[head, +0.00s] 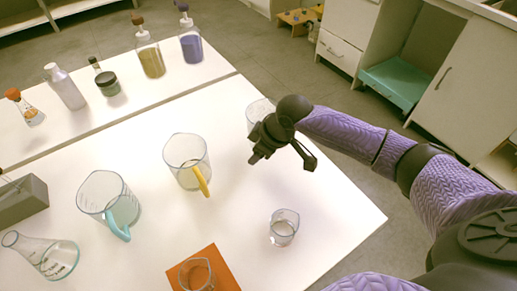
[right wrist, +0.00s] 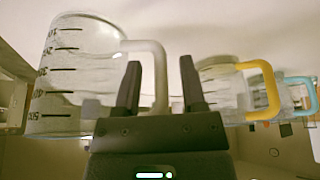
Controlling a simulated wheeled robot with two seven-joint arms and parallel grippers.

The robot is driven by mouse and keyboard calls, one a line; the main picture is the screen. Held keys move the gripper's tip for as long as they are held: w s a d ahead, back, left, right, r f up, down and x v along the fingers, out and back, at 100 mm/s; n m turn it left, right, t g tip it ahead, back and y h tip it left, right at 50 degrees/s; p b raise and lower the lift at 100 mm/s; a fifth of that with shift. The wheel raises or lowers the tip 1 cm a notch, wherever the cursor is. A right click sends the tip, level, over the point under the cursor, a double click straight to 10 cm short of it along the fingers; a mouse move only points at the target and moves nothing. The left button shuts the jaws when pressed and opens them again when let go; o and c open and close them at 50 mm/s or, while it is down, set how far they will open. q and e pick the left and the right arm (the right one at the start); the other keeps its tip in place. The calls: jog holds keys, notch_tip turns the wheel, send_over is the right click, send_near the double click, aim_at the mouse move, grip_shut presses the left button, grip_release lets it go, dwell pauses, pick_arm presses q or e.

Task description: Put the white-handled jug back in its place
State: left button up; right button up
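The white-handled jug (head: 259,106) stands near the far right edge of the white table in the head view, partly hidden by my right gripper. In the right wrist view the clear jug (right wrist: 75,75) with dark markings fills the left side. Its white handle (right wrist: 160,75) shows between the two fingertips in the picture; I cannot tell whether they touch it. My right gripper (head: 283,152) has its fingers apart, also in the right wrist view (right wrist: 160,85). My left gripper is not in view.
A yellow-handled jug (head: 185,152) and a teal-handled jug (head: 100,195) stand to the left. A small beaker (head: 284,228) stands in front, near an orange mat (head: 228,262) with a glass vessel (head: 195,273). A flask (head: 45,257) stands front left. Several bottles line the back table (head: 110,115).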

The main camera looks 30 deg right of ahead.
jog(key=shift+r, duration=0.2)
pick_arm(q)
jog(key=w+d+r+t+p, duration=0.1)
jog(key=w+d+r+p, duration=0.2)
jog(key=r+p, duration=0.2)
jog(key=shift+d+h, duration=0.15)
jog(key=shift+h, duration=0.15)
pick_arm(e)
jog(key=v, duration=1.2)
